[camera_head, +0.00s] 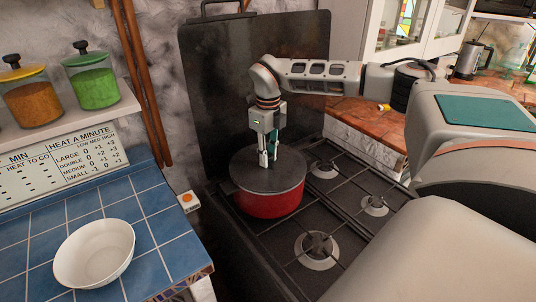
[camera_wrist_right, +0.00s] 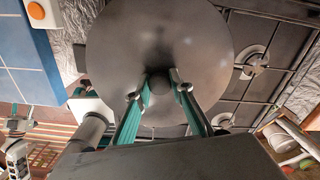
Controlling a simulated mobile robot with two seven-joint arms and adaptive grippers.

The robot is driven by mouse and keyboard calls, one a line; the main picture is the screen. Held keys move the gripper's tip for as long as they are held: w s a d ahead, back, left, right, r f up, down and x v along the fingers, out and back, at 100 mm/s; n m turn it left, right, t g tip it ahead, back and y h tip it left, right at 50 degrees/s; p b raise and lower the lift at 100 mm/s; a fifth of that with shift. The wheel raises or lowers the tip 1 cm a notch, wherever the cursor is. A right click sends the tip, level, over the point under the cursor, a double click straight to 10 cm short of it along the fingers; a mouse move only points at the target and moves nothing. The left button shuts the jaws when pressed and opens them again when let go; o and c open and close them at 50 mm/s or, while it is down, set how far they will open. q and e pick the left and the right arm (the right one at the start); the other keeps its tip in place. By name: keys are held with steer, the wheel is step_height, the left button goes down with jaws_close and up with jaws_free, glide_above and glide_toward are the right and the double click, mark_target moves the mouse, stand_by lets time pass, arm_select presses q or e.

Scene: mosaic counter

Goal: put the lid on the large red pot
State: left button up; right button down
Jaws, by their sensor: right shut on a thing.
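The large red pot (camera_head: 271,204) stands on the back left part of the black stove. The dark round lid (camera_head: 253,177) lies over the top of the pot and looks level. Whether it is fully seated on the rim I cannot tell. My right gripper (camera_head: 267,163) points down at the lid's centre and is shut on its knob. In the right wrist view the lid (camera_wrist_right: 190,45) fills the upper middle, and the fingers of my right gripper (camera_wrist_right: 158,88) close around the dark knob. The pot is hidden there.
A white bowl (camera_head: 94,254) sits on the blue tiled counter (camera_head: 150,208) at left. Free burners (camera_head: 317,250) lie right and in front of the pot. A dark upright panel (camera_head: 215,80) stands behind the stove. Jars (camera_head: 92,85) stand on a shelf at left.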

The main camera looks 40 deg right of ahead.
steer(key=shift+f, duration=0.15)
stand_by(0.7)
steer(key=c, duration=1.7)
jaws_free()
steer(key=o, duration=0.5)
